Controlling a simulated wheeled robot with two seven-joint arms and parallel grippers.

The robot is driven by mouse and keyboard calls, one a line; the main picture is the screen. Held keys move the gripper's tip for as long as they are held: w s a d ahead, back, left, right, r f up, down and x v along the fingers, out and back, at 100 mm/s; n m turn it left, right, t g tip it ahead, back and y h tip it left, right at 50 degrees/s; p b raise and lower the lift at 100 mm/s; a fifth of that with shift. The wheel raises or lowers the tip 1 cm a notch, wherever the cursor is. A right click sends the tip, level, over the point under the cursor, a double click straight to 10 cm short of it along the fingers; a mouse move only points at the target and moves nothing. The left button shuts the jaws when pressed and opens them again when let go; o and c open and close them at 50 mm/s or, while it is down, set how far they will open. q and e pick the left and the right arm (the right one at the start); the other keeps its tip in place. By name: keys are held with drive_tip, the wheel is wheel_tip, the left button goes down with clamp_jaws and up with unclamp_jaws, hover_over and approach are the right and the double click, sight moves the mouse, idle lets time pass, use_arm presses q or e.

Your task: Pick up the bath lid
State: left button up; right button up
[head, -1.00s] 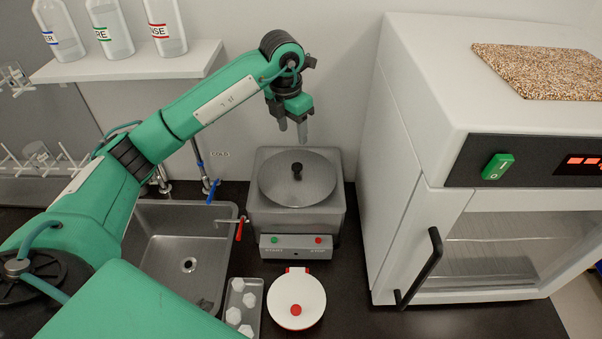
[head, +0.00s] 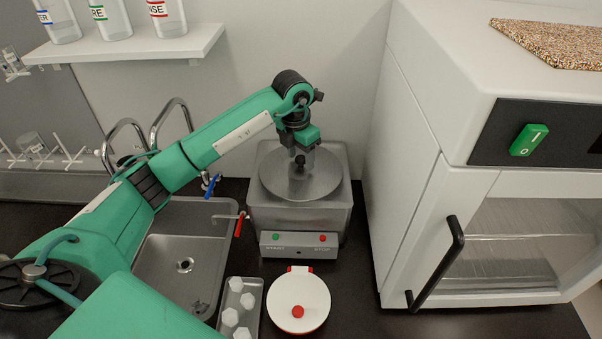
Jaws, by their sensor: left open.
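The bath lid (head: 327,183) is a round grey metal disc on top of the square metal bath (head: 346,213). Its black knob stands up in the middle and is partly hidden by my gripper. My left gripper (head: 299,168) points down right at the knob, with its fingers open. I cannot tell whether the fingers touch the knob. The lid lies flat on the bath. My right gripper is not in the view.
A sink (head: 170,262) with taps is left of the bath. A tray (head: 224,297) of white pieces and a round white-and-red device (head: 312,295) stand in front. A large white oven (head: 415,150) is close on the right. A shelf (head: 200,43) with bottles is above left.

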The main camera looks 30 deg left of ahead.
use_arm(q)
drive_tip(key=shift+r, duration=0.15)
drive_tip(key=shift+c, duration=0.4)
clamp_jaws()
